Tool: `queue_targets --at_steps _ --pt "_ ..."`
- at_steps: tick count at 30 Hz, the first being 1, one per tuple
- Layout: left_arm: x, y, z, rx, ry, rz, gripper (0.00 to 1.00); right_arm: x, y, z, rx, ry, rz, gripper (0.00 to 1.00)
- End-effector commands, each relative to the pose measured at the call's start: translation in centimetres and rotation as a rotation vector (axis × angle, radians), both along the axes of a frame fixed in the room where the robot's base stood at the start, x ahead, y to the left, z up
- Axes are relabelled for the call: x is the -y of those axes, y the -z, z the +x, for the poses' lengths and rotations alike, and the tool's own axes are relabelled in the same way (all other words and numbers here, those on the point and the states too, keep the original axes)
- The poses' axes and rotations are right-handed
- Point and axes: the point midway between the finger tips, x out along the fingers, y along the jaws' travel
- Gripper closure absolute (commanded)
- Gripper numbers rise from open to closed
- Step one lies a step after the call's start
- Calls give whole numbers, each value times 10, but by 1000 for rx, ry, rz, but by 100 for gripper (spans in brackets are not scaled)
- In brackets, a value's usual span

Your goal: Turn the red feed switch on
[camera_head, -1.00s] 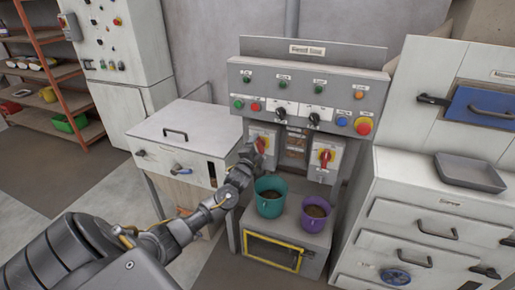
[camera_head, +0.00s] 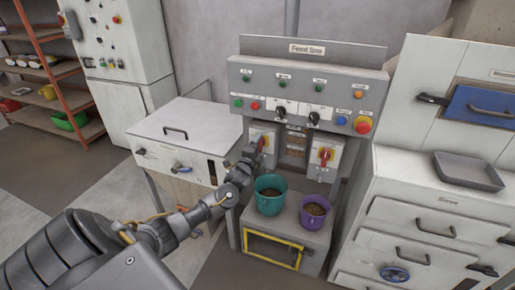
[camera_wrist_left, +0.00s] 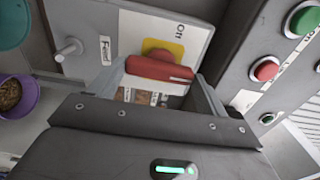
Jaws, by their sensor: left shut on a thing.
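The red feed switch is a red handle on a yellow plate, on a grey box at the left of the feed panel; in the head view the handle (camera_head: 263,143) is partly hidden by my gripper. My right gripper is not in view.
A teal bucket (camera_head: 270,203) and a purple bucket (camera_head: 315,217) with pellets stand just below. Buttons and knobs (camera_head: 300,105) sit above. A white cabinet (camera_head: 185,135) stands left, grey drawers (camera_head: 420,215) right.

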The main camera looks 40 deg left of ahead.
Motion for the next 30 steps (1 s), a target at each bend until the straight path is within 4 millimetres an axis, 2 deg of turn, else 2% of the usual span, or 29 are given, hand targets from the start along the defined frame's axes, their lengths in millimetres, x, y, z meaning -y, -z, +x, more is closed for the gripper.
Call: queue_targets --at_steps 4,5,9,20,23,30 --pt "0 0 0 -2 0 3 46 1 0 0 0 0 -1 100" --pt "0 0 0 -2 0 3 20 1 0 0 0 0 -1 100" --pt "0 0 0 -2 0 2 2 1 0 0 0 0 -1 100" --pt "2 2 -5 -1 1 1 2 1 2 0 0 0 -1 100" --pt "6 3 -16 -1 1 1 2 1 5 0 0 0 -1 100" --pt "21 4 -61 -1 2 0 2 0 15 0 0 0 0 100"
